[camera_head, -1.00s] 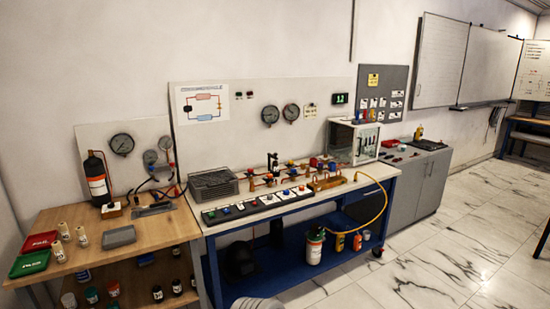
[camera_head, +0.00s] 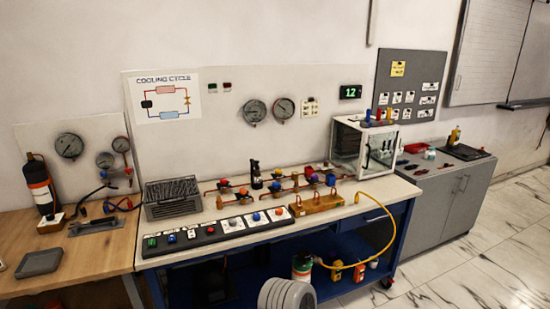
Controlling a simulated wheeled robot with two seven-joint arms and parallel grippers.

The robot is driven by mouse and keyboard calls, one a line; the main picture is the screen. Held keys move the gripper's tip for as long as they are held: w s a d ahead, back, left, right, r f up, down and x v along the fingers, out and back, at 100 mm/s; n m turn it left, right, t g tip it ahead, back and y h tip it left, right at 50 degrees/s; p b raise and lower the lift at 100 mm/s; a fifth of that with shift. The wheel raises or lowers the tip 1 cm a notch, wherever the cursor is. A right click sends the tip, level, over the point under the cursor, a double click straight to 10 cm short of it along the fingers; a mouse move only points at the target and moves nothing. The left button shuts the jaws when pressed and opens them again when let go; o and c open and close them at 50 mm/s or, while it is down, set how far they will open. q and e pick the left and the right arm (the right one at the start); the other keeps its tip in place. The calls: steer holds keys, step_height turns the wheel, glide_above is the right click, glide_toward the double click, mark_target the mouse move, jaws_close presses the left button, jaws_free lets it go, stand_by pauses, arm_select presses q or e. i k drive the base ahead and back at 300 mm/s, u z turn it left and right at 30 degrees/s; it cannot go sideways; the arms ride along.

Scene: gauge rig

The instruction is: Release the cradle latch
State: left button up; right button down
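I cannot pick out the cradle latch for certain. A black cylinder with an orange and white band (camera_head: 42,188) stands upright at the far left, with a small wooden block (camera_head: 52,222) at its foot. A wooden holder with gold-coloured loops (camera_head: 318,204) sits near the front edge of the white bench top (camera_head: 353,212). A yellow hose (camera_head: 391,226) runs from near it down to the lower shelf. A grey ribbed part of mine (camera_head: 286,295) shows at the bottom edge. Neither of my grippers is in view.
A long switch panel (camera_head: 205,236) lines the bench front. Behind it are copper pipes with coloured valves (camera_head: 281,185) and a grey finned unit (camera_head: 173,198). A clear-sided case (camera_head: 364,147) stands at right. A grey tray (camera_head: 39,262) lies on the wooden table (camera_head: 96,256).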

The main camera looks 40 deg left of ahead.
mark_target(256, 164)
steer(key=i, duration=1.75)
steer(key=u, duration=2.5)
